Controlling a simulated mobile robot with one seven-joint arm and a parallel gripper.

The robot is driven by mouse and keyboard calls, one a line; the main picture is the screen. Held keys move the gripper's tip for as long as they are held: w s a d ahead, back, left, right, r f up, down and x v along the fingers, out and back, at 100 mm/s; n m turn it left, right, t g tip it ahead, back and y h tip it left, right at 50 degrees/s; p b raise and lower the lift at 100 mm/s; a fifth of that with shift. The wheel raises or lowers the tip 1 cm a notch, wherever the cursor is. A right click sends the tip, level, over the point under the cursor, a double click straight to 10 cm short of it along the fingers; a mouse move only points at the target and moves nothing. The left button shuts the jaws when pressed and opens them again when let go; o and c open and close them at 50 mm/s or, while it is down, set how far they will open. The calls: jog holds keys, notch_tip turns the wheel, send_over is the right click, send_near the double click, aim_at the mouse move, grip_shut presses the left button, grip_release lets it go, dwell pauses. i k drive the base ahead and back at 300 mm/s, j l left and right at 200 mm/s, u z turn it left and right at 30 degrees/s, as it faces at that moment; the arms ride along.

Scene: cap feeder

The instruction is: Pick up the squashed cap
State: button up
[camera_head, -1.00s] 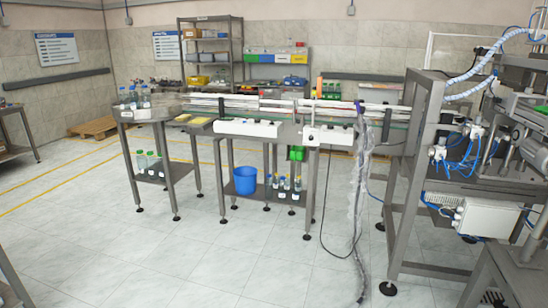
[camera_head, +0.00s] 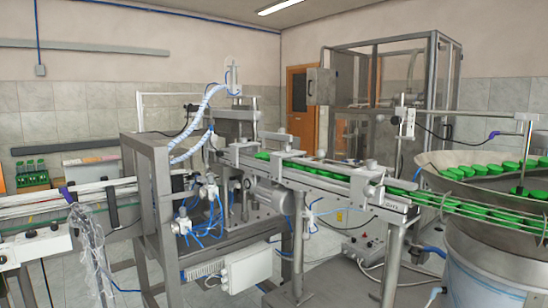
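Green caps (camera_head: 402,192) sit in a row along the inclined metal chute (camera_head: 367,200) right of centre. More green caps (camera_head: 480,171) lie spread in the round metal feeder bowl (camera_head: 500,242) at the right edge. The caps are too small here to tell which one is squashed. Part of the bowl is cut off by the picture's edge. My gripper is not in view.
A steel frame machine (camera_head: 150,180) with blue hoses stands left of centre, with a conveyor (camera_head: 65,205) running into it from the left. A glazed metal cabinet (camera_head: 390,100) stands behind the chute. A control box (camera_head: 362,245) with cables lies low under the chute.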

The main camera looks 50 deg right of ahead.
aim_at(259, 156)
jog(key=i+z, duration=0.3)
jog(key=i, duration=0.9)
jog(key=i+u, duration=0.2)
jog(key=u, duration=0.2)
jog(key=i+l+u, duration=0.1)
jog(key=u, duration=0.25)
jog(key=i+l+u, duration=0.1)
jog(key=u, duration=0.75)
jog(key=i+l+u, duration=0.1)
jog(key=u, duration=0.3)
jog(key=l+u, duration=0.2)
jog(key=u, duration=0.25)
jog(key=l+u, duration=0.1)
jog(key=u, duration=0.35)
jog(key=l+u, duration=0.15)
jog(key=u, duration=0.25)
jog(key=l+u, duration=0.1)
jog(key=u, duration=0.85)
jog(key=k+u, duration=0.1)
jog(key=u, duration=0.9)
jog(key=k+u, duration=0.1)
jog(key=u, duration=0.9)
jog(key=k+j+u, duration=0.1)
jog(key=u, duration=0.9)
jog(key=j+u, duration=0.1)
jog(key=u, duration=0.35)
